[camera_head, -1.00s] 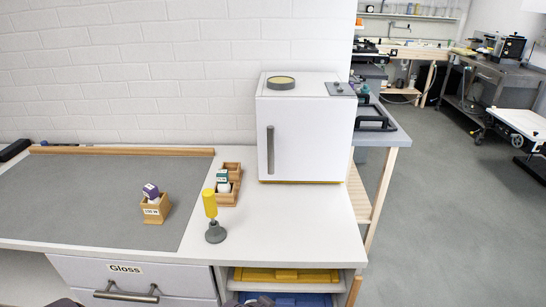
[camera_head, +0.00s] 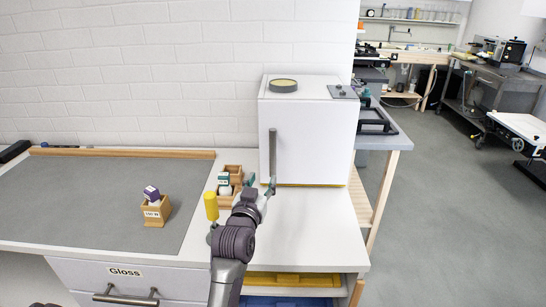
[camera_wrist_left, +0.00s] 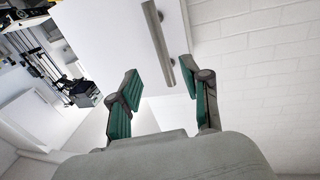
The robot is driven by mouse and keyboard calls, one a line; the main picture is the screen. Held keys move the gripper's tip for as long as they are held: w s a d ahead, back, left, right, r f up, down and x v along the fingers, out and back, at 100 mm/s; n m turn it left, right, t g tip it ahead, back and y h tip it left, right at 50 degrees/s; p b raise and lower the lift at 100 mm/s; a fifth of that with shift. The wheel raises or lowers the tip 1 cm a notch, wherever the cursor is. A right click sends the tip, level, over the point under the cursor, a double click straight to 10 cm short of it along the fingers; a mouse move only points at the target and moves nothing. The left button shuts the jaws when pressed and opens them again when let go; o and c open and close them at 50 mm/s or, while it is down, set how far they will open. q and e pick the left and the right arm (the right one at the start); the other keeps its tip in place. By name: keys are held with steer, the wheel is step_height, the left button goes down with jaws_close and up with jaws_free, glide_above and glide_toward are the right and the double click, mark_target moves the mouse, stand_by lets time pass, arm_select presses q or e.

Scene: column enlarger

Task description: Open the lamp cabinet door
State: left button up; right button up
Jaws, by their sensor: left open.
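The lamp cabinet (camera_head: 318,142) is a white box on the counter against the wall, and its front door looks shut. A grey vertical bar handle (camera_head: 272,150) is at the left side of the door. My left gripper (camera_head: 262,184) is open, with its green-padded fingers near the handle's lower end. In the left wrist view, the handle (camera_wrist_left: 156,38) runs from the top toward the space between the open fingertips (camera_wrist_left: 161,76). I cannot tell whether the fingers touch it. My right gripper is not in view.
Small wooden boxes (camera_head: 154,212) with items stand on the counter. A grey disc (camera_head: 283,85) lies on the cabinet top. The counter in front of the cabinet (camera_head: 318,225) is clear.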

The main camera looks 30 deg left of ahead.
mark_target(272, 158)
arm_select(q)
steer(key=p+x, duration=0.2)
steer(key=x, duration=1.1)
steer(key=shift+w+a, duration=0.1)
steer(key=shift+w, duration=0.05)
steer(key=shift+c, duration=0.3)
jaws_close()
